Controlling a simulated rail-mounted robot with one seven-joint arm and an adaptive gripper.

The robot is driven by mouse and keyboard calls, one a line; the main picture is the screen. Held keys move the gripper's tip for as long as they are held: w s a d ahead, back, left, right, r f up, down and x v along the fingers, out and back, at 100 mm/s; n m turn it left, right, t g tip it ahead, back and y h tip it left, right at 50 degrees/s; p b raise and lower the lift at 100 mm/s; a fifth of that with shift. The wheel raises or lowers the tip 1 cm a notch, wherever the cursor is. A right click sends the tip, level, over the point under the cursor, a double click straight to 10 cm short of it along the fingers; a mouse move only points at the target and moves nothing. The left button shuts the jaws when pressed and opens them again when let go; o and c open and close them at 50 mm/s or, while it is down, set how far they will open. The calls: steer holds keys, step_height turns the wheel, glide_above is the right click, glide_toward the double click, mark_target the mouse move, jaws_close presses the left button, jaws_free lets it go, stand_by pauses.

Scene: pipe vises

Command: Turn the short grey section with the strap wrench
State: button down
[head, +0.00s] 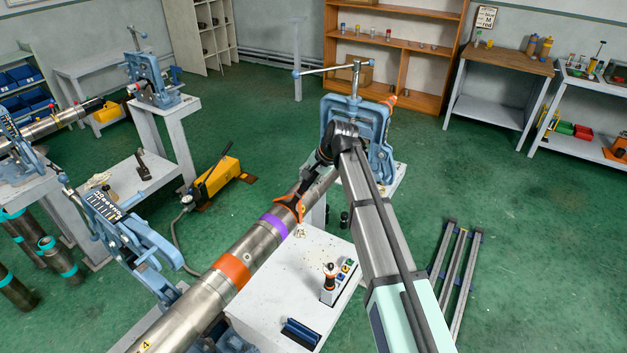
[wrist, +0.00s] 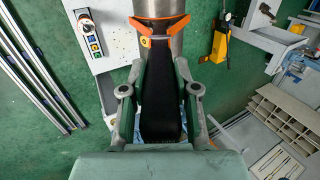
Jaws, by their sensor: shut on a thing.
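My gripper (head: 320,163) is shut on the black handle of the strap wrench (wrist: 160,95), with one finger on each side in the wrist view. The wrench's orange head (head: 289,205) lies at the grey pipe (head: 250,245), just beyond a purple band (head: 273,225); it also shows across the pipe in the wrist view. I cannot tell whether the strap goes right round the pipe. The pipe slants from the bottom left up to the far blue vise (head: 379,135). A grey stretch (head: 317,190) shows between wrench and vise, partly hidden by my gripper.
An orange band (head: 233,268) circles the pipe nearer me. A near blue vise (head: 130,230) stands at left. A white table (head: 270,300) under the pipe carries a small control box (head: 340,280). Metal rails (head: 455,275) lie on the floor at right. Open floor lies beyond.

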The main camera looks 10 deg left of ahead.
steer(key=shift+w+a+r, duration=0.2)
steer(key=shift+a+r, duration=0.05)
steer(key=shift+a, duration=0.35)
steer(key=shift+a, duration=0.1)
steer(key=shift+w+a+r+g+h, duration=0.15)
steer(key=shift+w+a+r+h, duration=0.15)
steer(key=shift+a, duration=0.25)
steer(key=shift+w+a+r+g+h, duration=0.1)
steer(key=shift+w+a+r+h, duration=0.05)
steer(key=shift+a+h, duration=0.4)
steer(key=shift+w+a+r+g+h, duration=0.15)
steer(key=shift+w+a+r+h, duration=0.1)
steer(key=shift+a, duration=0.35)
steer(key=shift+a, duration=0.1)
steer(key=shift+w+a+r+g+h, duration=0.1)
steer(key=shift+w+a+h, duration=0.15)
steer(key=shift+a, duration=0.35)
steer(key=shift+w+a+r+g+h, duration=0.1)
steer(key=shift+w+a+h, duration=0.15)
steer(key=shift+a, duration=0.3)
steer(key=shift+w+a+r+g+h, duration=0.15)
steer(key=shift+a+h, duration=0.15)
steer(key=shift+a, duration=0.3)
steer(key=shift+s+d+f, duration=0.1)
steer(key=shift+s+d, duration=0.1)
steer(key=shift+d, duration=0.2)
steer(key=shift+r, duration=0.2)
